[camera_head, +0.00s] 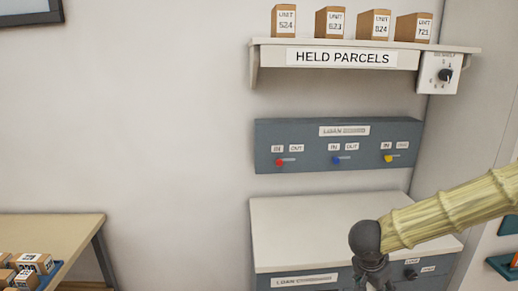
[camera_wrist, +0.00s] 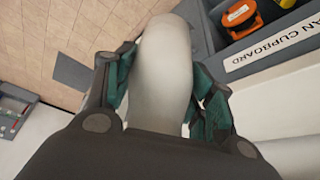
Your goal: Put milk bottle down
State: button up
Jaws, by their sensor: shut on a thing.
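The milk bottle, a smooth white rounded body (camera_wrist: 165,48), fills the middle of the wrist view. My gripper (camera_wrist: 163,78) is shut on it, with teal-padded fingers on both sides of it. The bottle's near end is hidden behind my gripper's dark body. The bottle and the fingertips are not visible there.
The cabinet's visible top is bare. A grey loan panel (camera_head: 264,145) with coloured knobs hangs above it, below the held parcels shelf (camera_head: 270,60). A wooden table (camera_head: 60,228) with small boxes stands left. The wrist view shows an open cupboard compartment with an orange item (camera_wrist: 239,14).

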jog(key=a+f+n+t+y, duration=0.2)
jog(key=a+f+n+y, duration=0.1)
jog(key=a+f+n, duration=0.8)
notch_tip(320, 180, down, 5)
jog(key=shift+s+a+y, duration=0.3)
jog(key=shift+s+a, duration=0.15)
jog(key=shift+a, duration=0.55)
dwell(0.5)
